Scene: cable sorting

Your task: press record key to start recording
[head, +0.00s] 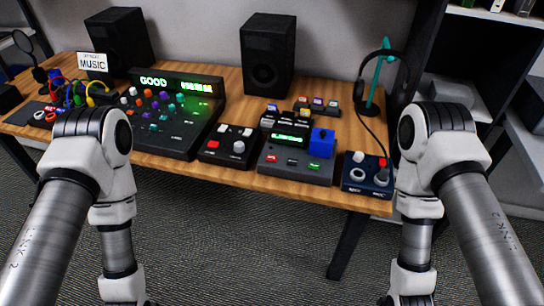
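A dark recorder-like device (290,172) with a lit green display (290,139) sits near the front edge of the wooden table. It has a red key (273,158) at its left and a green key (314,167) at its right. A blue block (322,139) stands at its upper right corner. I cannot read any label that marks the record key. A smaller black box (227,147) to its left also has a red key (213,145). Both my arms hang down in front of the table, and my grippers are below the picture.
A mixer (166,133) with a "GOOD" display stands left of the black box. A dark blue knob box (367,176) is at the right front corner. A headphone stand (376,75), two speakers (267,55) and a "MUSIC" sign (92,62) are behind. Cables (98,86) lie left.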

